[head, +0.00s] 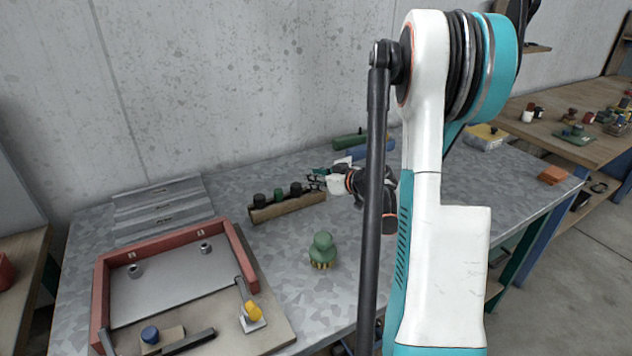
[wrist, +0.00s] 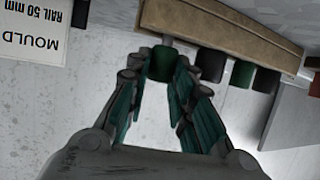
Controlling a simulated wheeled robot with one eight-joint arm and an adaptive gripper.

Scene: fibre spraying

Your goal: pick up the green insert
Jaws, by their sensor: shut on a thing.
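My gripper (head: 316,181) is at the right end of the wooden rail (head: 290,207) in the head view. In the wrist view my gripper (wrist: 162,75) has its fingers closed around a green insert (wrist: 160,63). The insert is at the end of the rail (wrist: 215,28); I cannot tell whether it is clear of the rail. Beside it on the rail are a black insert (wrist: 212,66), another green insert (wrist: 242,74) and another black insert (wrist: 267,81). In the head view, the other green insert (head: 279,195) stands between the black ones.
A red-walled tray (head: 166,241) with a yellow-handled clamp (head: 252,311) lies at the front left. A green rounded object (head: 322,249) stands before the rail. Green and blue rolls lie behind my arm. A white label card (wrist: 32,30) lies beside the rail.

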